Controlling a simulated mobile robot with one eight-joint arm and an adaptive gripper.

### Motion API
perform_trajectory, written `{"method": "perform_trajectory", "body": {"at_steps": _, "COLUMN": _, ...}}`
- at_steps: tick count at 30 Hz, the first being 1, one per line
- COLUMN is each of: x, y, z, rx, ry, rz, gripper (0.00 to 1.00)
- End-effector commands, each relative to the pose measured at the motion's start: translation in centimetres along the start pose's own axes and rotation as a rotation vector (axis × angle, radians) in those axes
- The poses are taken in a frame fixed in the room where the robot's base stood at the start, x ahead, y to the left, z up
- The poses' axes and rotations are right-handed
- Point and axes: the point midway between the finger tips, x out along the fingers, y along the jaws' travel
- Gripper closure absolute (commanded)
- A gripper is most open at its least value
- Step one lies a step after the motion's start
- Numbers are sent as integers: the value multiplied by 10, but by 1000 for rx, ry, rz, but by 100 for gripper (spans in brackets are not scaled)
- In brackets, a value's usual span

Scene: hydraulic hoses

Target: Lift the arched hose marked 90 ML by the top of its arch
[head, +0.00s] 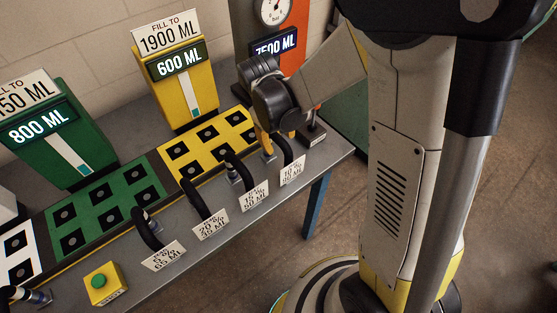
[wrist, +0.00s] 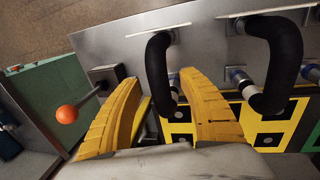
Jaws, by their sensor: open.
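The arched hose marked 90 ML (head: 286,148) is black and stands at the right end of the hose row, behind its white card (head: 292,170). In the wrist view this hose (wrist: 156,62) is the left one of two arches. My gripper (head: 276,146) is over it, with yellow fingers open. In the wrist view the gripper (wrist: 162,80) has one finger on each side of the arch, which shows between the tips. I see no closed grip. Whether a finger touches the hose I cannot tell. The fingers partly hide the hose in the head view.
The hose marked 50 ML (head: 235,168) stands close on the left; it is the right arch (wrist: 280,60) in the wrist view. A lever with an orange knob (wrist: 67,114) is on the other side. Yellow (head: 208,138) and green (head: 105,212) socket panels lie behind.

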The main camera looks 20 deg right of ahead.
Motion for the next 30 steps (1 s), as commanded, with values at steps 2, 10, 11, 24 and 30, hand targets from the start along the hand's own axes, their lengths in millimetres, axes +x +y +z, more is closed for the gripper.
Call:
{"method": "perform_trajectory", "body": {"at_steps": 2, "x": -1, "y": 0, "z": 0, "rx": 0, "ry": 0, "rz": 0, "gripper": 52}}
{"method": "perform_trajectory", "body": {"at_steps": 10, "x": -1, "y": 0, "z": 0, "rx": 0, "ry": 0, "rz": 0, "gripper": 100}}
{"method": "perform_trajectory", "body": {"at_steps": 11, "x": -1, "y": 0, "z": 0, "rx": 0, "ry": 0, "rz": 0, "gripper": 100}}
{"method": "perform_trajectory", "body": {"at_steps": 24, "x": -10, "y": 2, "z": 0, "rx": 0, "ry": 0, "rz": 0, "gripper": 100}}
{"method": "perform_trajectory", "body": {"at_steps": 30, "x": -26, "y": 5, "z": 0, "rx": 0, "ry": 0, "rz": 0, "gripper": 100}}
